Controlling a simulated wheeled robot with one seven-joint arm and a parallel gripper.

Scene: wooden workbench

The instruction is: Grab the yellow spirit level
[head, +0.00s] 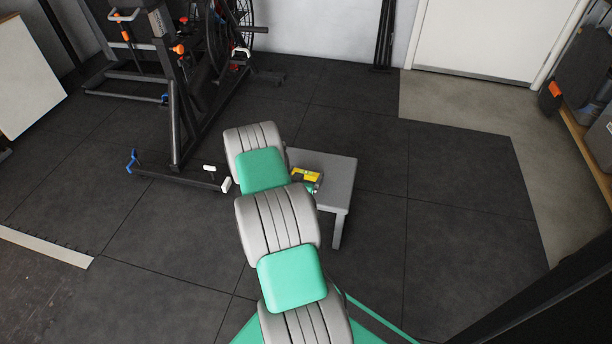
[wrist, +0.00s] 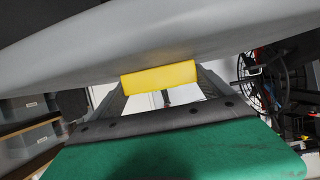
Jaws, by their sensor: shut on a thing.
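The yellow spirit level (head: 306,174) is at the small grey table (head: 338,172) in the head view, just right of my arm, which hides part of it. In the wrist view the yellow level (wrist: 160,78) lies across between the dark fingers of my gripper (wrist: 162,88). My gripper is shut on it. The level is close to a grey surface that fills the top of the wrist view; I cannot tell whether it touches it. In the head view my gripper is mostly hidden by my arm.
Black exercise equipment (head: 180,100) stands on the floor at the upper left. A white door (head: 495,35) is at the back. Shelving with grey cases (head: 590,90) is at the far right. The dark floor right of the table is clear.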

